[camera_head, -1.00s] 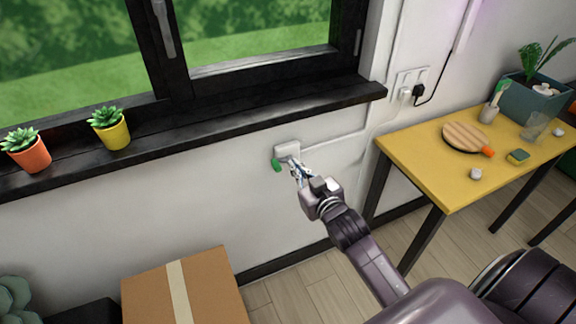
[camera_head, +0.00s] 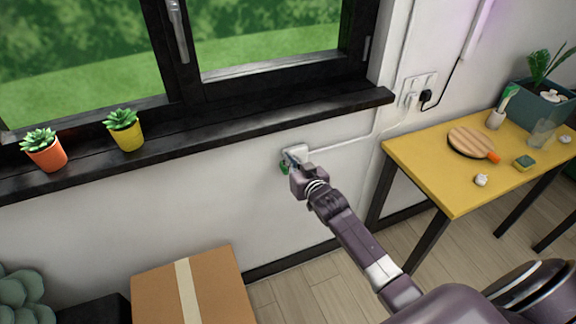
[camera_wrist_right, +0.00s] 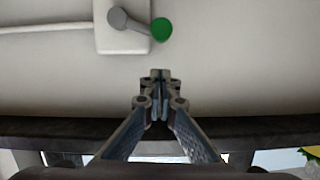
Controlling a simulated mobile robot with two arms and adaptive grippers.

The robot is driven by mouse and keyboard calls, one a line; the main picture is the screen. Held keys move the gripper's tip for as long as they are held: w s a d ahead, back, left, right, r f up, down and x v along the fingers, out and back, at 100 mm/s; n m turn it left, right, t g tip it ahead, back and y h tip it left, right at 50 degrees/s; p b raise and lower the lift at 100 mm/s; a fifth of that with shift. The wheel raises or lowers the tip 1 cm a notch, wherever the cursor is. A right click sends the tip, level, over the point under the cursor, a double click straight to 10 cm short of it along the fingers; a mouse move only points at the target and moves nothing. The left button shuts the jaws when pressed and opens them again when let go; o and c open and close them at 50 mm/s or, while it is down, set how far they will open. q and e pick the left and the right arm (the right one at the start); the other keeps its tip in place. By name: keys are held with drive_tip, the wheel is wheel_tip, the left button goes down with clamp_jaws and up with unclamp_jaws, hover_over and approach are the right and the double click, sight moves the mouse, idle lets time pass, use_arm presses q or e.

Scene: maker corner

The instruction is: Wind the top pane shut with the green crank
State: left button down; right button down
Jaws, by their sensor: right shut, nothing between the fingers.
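The green crank knob (camera_head: 284,168) shows at the white wall box (camera_head: 295,150) under the window sill, partly hidden by my right gripper. In the right wrist view the round green knob (camera_wrist_right: 161,29) sits at the end of a grey crank arm (camera_wrist_right: 131,22), which comes from the white box (camera_wrist_right: 118,38). My right gripper (camera_head: 291,158) is in front of the box in the head view. In the right wrist view its fingertips (camera_wrist_right: 160,76) are together, empty, and appear below the knob and apart from it. The top pane is not clearly in view. My left gripper is not in view.
A dark sill (camera_head: 230,122) with an orange pot (camera_head: 47,156) and a yellow pot (camera_head: 126,136) runs above the crank. A cardboard box (camera_head: 215,285) stands below left. A yellow table (camera_head: 425,160) with several small things stands right.

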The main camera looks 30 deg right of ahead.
sight(284, 173)
drive_tip(key=shift+s+a+f, duration=0.15)
drive_tip(key=shift+f, duration=1.35)
drive_tip(key=shift+a+f+n+b, duration=0.3)
drive_tip(key=shift+f+n, duration=0.1)
drive_tip(key=shift+n, duration=0.1)
drive_tip(key=shift+a+f+n+h+b, duration=0.35)
drive_tip(key=shift+f+n+h+b, duration=0.05)
drive_tip(key=shift+f+n+b, duration=0.35)
wheel_tip(284, 173, down, 7)
drive_tip(key=n+h+b, duration=0.2)
drive_tip(key=n+b, duration=0.4)
drive_tip(key=b, duration=0.4)
drive_tip(key=shift+t+b, duration=0.3)
drive_tip(key=shift+b, duration=0.05)
